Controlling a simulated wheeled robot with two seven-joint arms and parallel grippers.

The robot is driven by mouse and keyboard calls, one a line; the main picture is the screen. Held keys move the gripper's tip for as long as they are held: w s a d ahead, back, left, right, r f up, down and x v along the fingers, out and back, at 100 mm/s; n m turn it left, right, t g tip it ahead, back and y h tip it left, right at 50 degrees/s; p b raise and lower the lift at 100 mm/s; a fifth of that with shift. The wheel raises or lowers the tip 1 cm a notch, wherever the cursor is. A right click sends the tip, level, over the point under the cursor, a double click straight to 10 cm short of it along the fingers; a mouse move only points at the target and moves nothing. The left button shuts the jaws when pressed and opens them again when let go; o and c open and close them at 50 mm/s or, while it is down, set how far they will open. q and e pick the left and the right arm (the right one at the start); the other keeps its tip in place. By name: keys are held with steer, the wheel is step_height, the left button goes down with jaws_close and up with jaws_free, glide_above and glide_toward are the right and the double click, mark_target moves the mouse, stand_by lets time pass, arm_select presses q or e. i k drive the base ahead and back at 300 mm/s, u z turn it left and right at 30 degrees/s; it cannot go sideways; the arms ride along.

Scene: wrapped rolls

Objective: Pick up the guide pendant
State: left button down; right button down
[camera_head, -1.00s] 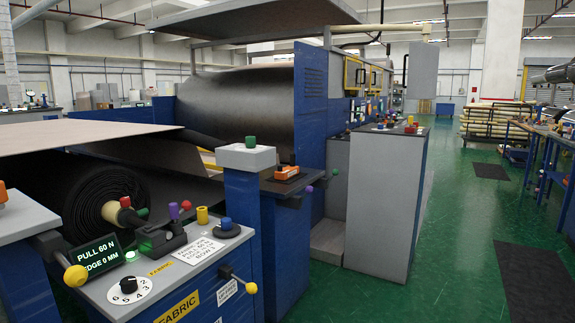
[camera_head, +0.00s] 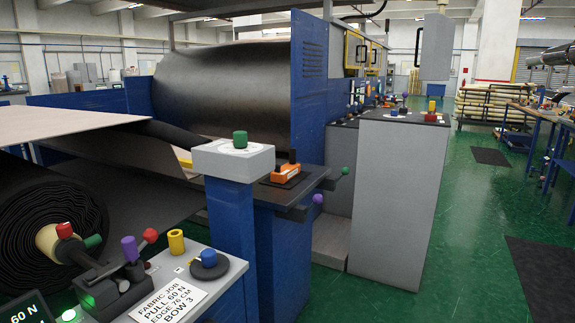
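An orange hand-sized device (camera_head: 287,173), which looks like the guide pendant, sits on a dark pad on the ledge of a blue cabinet (camera_head: 282,235). A small dark upright part shows at its right end. It stands just right of a grey-topped blue post (camera_head: 231,205) with a green knob (camera_head: 240,139). Nothing touches the device from above. Neither of my grippers is in view.
A control panel with levers, a yellow knob (camera_head: 176,241) and a blue dial (camera_head: 208,258) fills the lower left. A large black fabric roll (camera_head: 40,225) lies behind it. A tall grey cabinet (camera_head: 398,205) stands right of the ledge. Green floor (camera_head: 470,220) is open further right.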

mark_target(290, 170)
steer(key=z, duration=0.25)
steer(key=k, duration=0.45)
steer(key=z, duration=1.1)
steer(key=i, duration=2.2)
steer(key=u, duration=0.55)
steer(key=i, duration=1.9)
steer(key=u, duration=2.05)
steer(key=i, duration=0.85)
steer(key=u, duration=0.75)
